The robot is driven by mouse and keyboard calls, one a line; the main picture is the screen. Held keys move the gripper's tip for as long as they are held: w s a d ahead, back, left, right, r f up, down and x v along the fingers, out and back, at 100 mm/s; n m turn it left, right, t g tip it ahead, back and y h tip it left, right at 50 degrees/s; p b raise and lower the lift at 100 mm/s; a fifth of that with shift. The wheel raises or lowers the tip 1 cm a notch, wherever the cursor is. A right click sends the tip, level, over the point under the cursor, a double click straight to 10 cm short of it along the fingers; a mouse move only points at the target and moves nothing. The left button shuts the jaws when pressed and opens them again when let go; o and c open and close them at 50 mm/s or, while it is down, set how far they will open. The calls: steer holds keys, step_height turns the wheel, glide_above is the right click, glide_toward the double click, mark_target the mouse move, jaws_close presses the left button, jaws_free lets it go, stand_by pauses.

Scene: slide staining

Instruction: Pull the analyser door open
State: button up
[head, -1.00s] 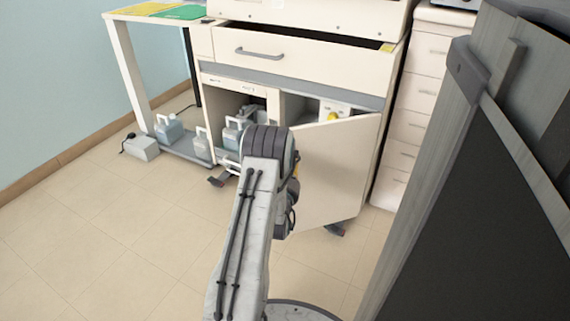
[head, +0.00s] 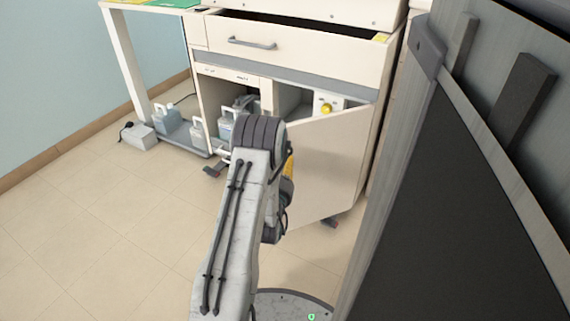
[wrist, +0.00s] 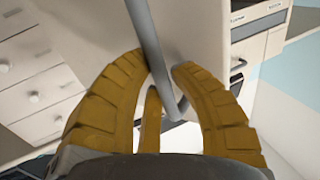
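The analyser door (head: 325,165) is a cream panel at the lower right of the cream analyser. It stands partly open, hinged at its right edge, with the compartment visible above and behind it. In the wrist view the door (wrist: 200,25) fills the upper middle, with a grey bar handle (wrist: 147,30) running down it. My gripper (wrist: 166,65) has its yellow fingers closed around this bar, with the fingertips on either side of it. In the head view my arm hides most of the gripper and the handle; a little yellow finger shows beside the door.
A drawer (head: 300,50) above the door is pulled out. A yellow knob (head: 326,109) shows inside the compartment. Several bottles (head: 168,118) stand on a low shelf at left. A large grey and dark panel (head: 460,200) blocks the right foreground. The floor (head: 110,230) at left is clear.

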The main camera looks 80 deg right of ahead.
steer(key=shift+o, duration=1.4)
steer(key=shift+w+f, duration=0.1)
steer(key=shift+w, duration=0.1)
steer(key=shift+o, duration=1.3)
steer(key=shift+s, duration=0.1)
steer(key=a, duration=0.7)
steer(key=shift+w+a, duration=0.2)
steer(key=shift+a, duration=0.05)
